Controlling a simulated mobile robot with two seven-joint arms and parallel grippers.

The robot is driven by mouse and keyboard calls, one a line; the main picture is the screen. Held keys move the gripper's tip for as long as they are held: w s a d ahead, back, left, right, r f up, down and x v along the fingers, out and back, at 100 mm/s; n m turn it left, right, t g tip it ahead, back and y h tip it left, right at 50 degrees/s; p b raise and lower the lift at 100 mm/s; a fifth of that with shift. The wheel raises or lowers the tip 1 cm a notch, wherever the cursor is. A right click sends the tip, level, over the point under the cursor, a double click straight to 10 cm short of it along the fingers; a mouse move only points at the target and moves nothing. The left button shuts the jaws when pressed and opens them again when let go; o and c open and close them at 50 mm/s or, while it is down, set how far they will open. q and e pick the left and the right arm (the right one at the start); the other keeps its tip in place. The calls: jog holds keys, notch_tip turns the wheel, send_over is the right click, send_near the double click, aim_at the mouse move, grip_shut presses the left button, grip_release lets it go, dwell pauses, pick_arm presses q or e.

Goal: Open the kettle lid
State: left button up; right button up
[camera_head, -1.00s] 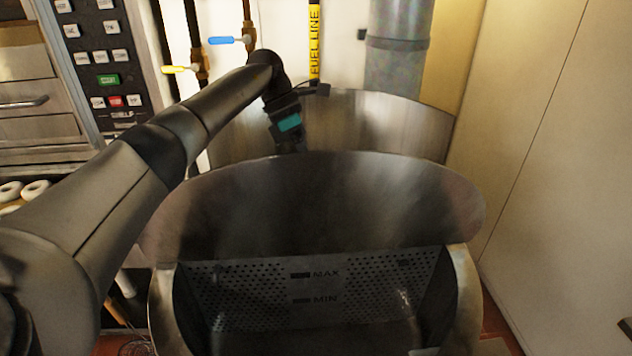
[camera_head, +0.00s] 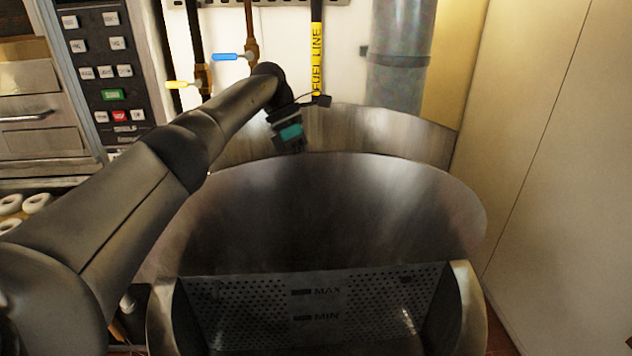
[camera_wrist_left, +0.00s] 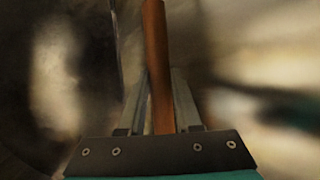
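The large metal kettle (camera_head: 470,310) stands in front of me, with a perforated panel marked MAX and MIN inside. Its round steel lid (camera_head: 335,210) is raised and leans up toward the back, leaving the front of the kettle uncovered. My left arm reaches over from the left, and my left gripper (camera_head: 292,145) is at the lid's far upper edge, its fingertips hidden behind the lid. In the left wrist view, the fingers of my left gripper (camera_wrist_left: 160,85) close on both sides of a brown bar (camera_wrist_left: 158,40), which looks like the lid handle. My right gripper is not in view.
A curved steel wall (camera_head: 400,130) stands behind the lid, close to my left wrist. Pipes with a blue valve handle (camera_head: 228,57) and a yellow FUEL LINE pipe (camera_head: 317,50) are on the wall behind. A control panel (camera_head: 105,75) is at left, a cream cabinet (camera_head: 560,150) at right.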

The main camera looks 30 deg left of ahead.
pick_arm(q)
jog(key=o, duration=0.5)
jog(key=shift+w+a+f, duration=0.1)
jog(key=shift+a+f, duration=0.3)
jog(key=shift+f, duration=0.15)
jog(key=shift+c, duration=0.2)
jog(key=shift+d+r, duration=0.15)
notch_tip(320, 180, up, 11)
jog(key=shift+f, duration=0.2)
jog(key=shift+r+p, duration=2.95)
jog(key=shift+r, duration=1.75)
jog(key=shift+f, duration=0.1)
